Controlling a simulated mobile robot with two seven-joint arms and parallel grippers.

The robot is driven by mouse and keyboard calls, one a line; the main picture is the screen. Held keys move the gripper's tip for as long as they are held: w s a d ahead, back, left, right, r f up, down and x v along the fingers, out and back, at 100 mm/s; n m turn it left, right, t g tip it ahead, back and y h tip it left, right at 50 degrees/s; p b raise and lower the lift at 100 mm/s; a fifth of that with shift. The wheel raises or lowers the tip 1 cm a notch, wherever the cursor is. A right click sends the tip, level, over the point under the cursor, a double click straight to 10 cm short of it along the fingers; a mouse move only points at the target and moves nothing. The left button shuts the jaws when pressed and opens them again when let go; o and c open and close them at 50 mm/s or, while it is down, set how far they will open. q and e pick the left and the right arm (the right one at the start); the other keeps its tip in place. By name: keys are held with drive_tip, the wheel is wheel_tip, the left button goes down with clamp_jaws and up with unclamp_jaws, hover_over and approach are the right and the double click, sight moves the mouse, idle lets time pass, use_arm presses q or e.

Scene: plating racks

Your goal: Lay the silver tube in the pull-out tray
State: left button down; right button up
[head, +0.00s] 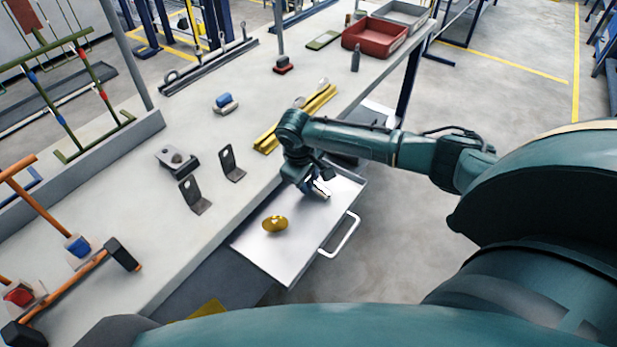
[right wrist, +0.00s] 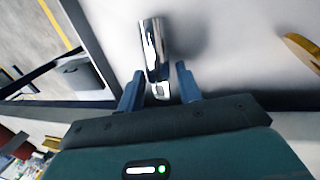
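The silver tube (right wrist: 152,48) is shiny. In the right wrist view it lies over the pale floor of the pull-out tray, with a dark shadow beside it. I cannot tell whether it touches the floor. My right gripper (right wrist: 160,78) has its blue fingers apart, with the tube's near end between them and a gap visible on the right side. In the head view the right gripper (head: 314,190) is low over the back right part of the pulled-out tray (head: 290,262); the tube (head: 322,187) shows only as a small bright piece there. My left gripper is not in view.
A gold oval piece (head: 275,224) lies in the tray. The tray's handle (head: 345,236) is at its front. On the bench stand black brackets (head: 231,163), a yellow channel (head: 318,103) and a red bin (head: 374,36).

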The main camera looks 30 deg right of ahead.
sight(300, 199)
drive_tip(key=o, duration=0.3)
drive_tip(key=shift+r, duration=0.25)
drive_tip(key=v, duration=1.2)
drive_tip(key=shift+a+r, duration=0.2)
drive_tip(key=shift+r, duration=0.15)
